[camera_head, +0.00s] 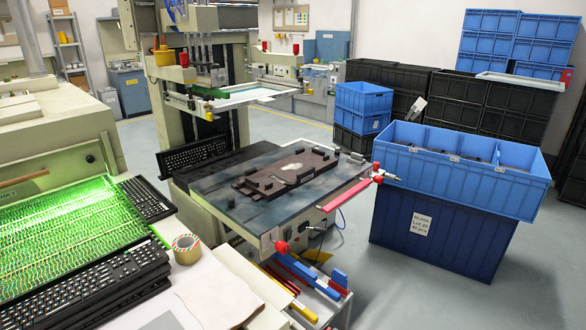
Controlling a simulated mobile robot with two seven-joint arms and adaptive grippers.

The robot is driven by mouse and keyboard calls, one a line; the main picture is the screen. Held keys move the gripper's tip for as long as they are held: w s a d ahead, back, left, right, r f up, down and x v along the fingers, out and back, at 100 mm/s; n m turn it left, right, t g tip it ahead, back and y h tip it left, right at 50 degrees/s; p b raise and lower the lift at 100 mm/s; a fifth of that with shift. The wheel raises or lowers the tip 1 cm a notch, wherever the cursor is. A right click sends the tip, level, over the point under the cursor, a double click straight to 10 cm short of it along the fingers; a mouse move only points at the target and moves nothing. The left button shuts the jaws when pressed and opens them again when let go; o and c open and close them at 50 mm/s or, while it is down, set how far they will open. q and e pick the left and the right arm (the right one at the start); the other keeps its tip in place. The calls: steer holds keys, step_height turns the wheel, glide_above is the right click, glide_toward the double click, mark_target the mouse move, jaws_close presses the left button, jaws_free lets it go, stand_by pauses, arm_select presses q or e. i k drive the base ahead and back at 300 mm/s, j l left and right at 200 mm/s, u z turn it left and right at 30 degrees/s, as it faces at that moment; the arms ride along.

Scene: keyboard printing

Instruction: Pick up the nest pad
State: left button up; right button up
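A flat dark brown plate with raised blocks around its edges, which looks like the nest pad (278,178), lies on the grey table of the printing machine (222,191). A pale patch shows near its middle. Nothing visible is touching it from above. Neither my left gripper nor my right gripper is in view.
Black keyboards (193,153) rest beside the machine table and at the lower left, near a green-lit bed (62,240). A tape roll (187,249) sits on the pale bench. Blue crates (445,235) stand to the right. The printing head and frame (225,95) overhang behind the plate.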

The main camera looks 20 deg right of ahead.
mark_target(356, 159)
steer(key=i+l+u, duration=0.1)
steer(key=u, duration=0.3)
steer(key=l+u, duration=0.25)
steer(key=u, duration=0.15)
steer(key=i+l+u, duration=0.1)
steer(key=l+u, duration=0.2)
steer(key=l, duration=0.95)
steer(key=l+u, duration=0.35)
steer(key=l, duration=0.95)
steer(key=k, duration=0.05)
